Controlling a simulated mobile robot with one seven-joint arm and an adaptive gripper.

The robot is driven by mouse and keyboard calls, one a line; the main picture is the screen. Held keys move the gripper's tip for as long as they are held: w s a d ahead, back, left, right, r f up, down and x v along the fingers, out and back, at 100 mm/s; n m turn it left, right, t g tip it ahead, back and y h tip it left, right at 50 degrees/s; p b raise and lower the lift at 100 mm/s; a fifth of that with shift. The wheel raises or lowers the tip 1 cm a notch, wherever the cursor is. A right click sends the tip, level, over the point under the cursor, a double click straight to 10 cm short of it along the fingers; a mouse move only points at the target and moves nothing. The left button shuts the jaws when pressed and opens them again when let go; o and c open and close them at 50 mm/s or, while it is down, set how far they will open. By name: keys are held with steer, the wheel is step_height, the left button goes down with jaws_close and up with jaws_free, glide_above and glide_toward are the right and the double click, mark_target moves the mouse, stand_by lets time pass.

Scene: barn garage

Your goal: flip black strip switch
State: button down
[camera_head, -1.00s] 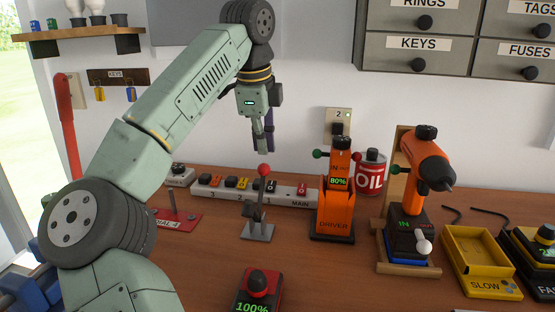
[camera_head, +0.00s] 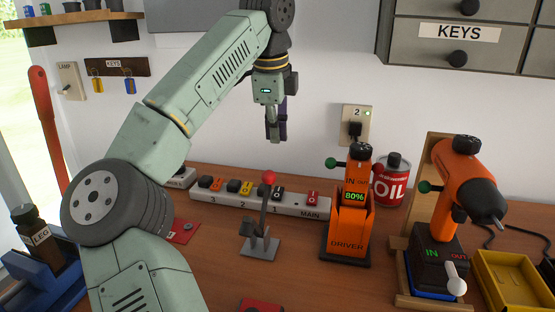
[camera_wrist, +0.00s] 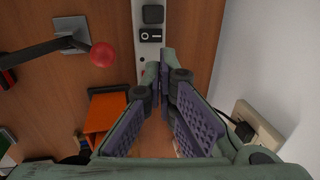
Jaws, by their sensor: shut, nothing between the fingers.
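The white power strip (camera_head: 258,201) lies along the back of the bench with orange, yellow, black and red parts, labelled 3, 2, 1 and MAIN. The black switch (camera_head: 278,190) sits by label 1, partly behind the red-knobbed lever. In the wrist view, the strip (camera_wrist: 145,62) runs down from the top, with a black rocker (camera_wrist: 150,35) marked with a line and a circle, beside a plain black part (camera_wrist: 153,14). My gripper (camera_head: 274,138) is shut and empty, pointing down above the strip. Its fingertips (camera_wrist: 164,58) appear just below the rocker in the wrist view, apart from it.
The lever with red ball (camera_head: 268,178) stands in front of the strip. An orange driver (camera_head: 347,220) in its dock is to the right, below a wall outlet (camera_head: 355,120). An oil can (camera_head: 391,183) and orange drill (camera_head: 460,180) stand farther right.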

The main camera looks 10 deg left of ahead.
mark_target(279, 187)
steer(key=p+x, duration=0.3)
steer(key=x, duration=1)
steer(key=shift+w+f+p, duration=0.1)
steer(key=shift+f+p, duration=0.1)
steer(key=shift+p, duration=0.2)
